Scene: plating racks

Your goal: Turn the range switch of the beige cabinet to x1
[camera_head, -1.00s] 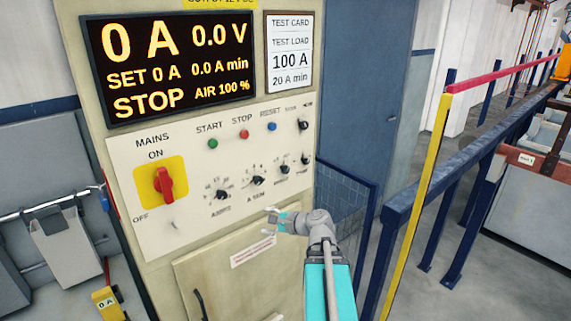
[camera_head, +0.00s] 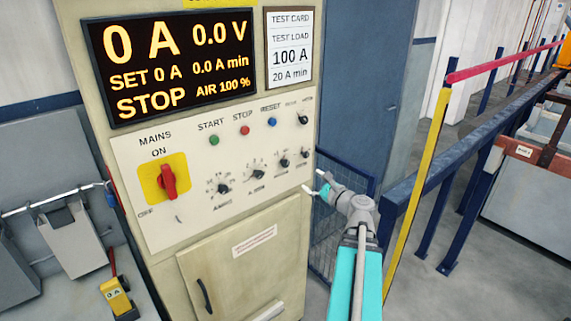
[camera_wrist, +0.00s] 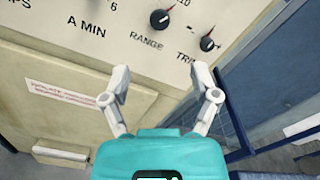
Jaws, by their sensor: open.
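The beige cabinet (camera_head: 180,240) fills the left and middle of the head view, with a pale control panel. The range switch (camera_head: 284,162) is a small black knob in the panel's lower row. In the wrist view the range switch (camera_wrist: 160,20) sits above the word RANGE, at the top. Part of a "10" mark shows up and right of it; its setting is not clear. My gripper (camera_head: 313,183) is open and empty, below and right of the switch near the panel's right edge. In the wrist view my gripper (camera_wrist: 160,72) points toward the panel, apart from the knob.
The trim knob (camera_wrist: 207,43) is close on the right of the range switch. A red mains switch (camera_head: 168,181) and push buttons share the panel. A blue mesh fence (camera_head: 340,172) and blue railing (camera_head: 440,170) stand to the right.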

